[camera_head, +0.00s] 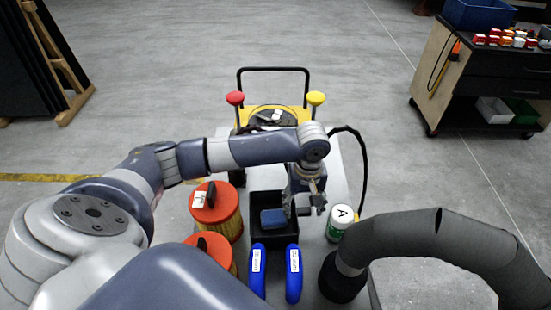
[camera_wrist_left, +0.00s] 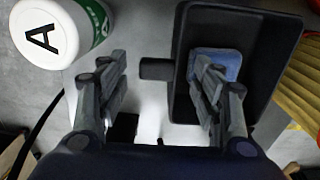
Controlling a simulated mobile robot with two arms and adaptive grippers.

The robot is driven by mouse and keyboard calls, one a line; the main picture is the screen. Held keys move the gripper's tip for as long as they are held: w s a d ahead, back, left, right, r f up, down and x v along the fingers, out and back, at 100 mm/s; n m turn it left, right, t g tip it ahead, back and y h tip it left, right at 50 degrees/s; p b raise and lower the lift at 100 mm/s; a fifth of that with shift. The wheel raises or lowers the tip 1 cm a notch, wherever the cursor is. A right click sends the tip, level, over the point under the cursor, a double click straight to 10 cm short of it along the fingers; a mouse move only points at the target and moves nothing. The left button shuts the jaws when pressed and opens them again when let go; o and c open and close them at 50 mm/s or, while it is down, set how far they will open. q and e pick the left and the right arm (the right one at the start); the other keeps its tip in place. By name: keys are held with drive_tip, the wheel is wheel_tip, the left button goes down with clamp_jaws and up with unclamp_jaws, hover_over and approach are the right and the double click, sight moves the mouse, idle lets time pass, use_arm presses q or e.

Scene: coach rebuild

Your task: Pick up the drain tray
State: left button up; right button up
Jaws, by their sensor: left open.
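The drain tray (camera_head: 275,239) is a small black open box on the grey cart top in the head view, with a blue block (camera_head: 272,218) inside. In the left wrist view the tray (camera_wrist_left: 240,22) fills the right side, and a short dark handle (camera_wrist_left: 155,69) sticks out from its wall. My left gripper (camera_head: 304,207) is over the tray's right edge. In the left wrist view my left gripper (camera_wrist_left: 166,92) is open, one finger each side of the handle's line, the right finger overlapping the tray and blue block. Contact cannot be told. My right gripper is not in view.
A white can marked A (camera_head: 340,222) stands close right of the tray. Orange-topped yellow filters (camera_head: 217,210) stand left, blue bottle-like items (camera_head: 293,272) in front. A thick grey hose (camera_head: 430,228) arches at right. A tool cart (camera_head: 480,75) stands farther off.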

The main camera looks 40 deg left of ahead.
sight(303, 210)
use_arm(q)
drive_tip(key=shift+w+f, duration=0.1)
drive_tip(key=shift+f, duration=1.65)
clamp_jaws()
